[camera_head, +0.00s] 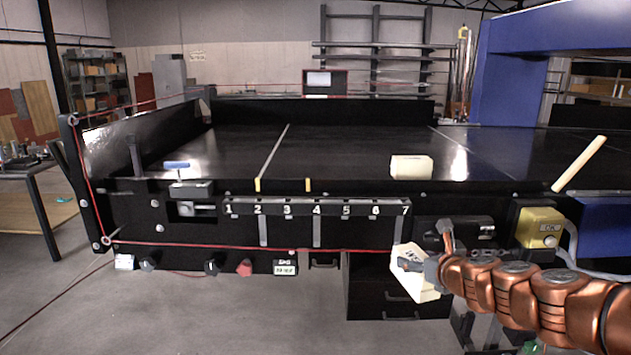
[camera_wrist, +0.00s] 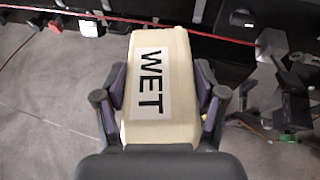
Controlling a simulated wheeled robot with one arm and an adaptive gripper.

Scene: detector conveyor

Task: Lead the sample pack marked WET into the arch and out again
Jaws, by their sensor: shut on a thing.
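The cream sample pack marked WET (camera_wrist: 165,85) is between the fingers of my gripper (camera_wrist: 165,105) in the wrist view, its black lettering facing the camera. The fingers press on its two long sides. In the head view the pack (camera_head: 418,285) hangs tilted in my gripper (camera_head: 425,268), in front of the conveyor's front side and below the belt level. The blue arch (camera_head: 515,60) stands over the belt at the right, partly cut off by the picture edge. Another cream pack (camera_head: 411,167) lies on the black conveyor belt (camera_head: 345,150); I see no marking on it.
A number strip (camera_head: 318,208) marked 1 to 7 runs along the conveyor's front. A red cord (camera_head: 200,246) stretches along that front. A yellow box (camera_head: 538,228) and a cream slanted bar (camera_head: 579,163) are at the right. Most of the belt's left part is bare.

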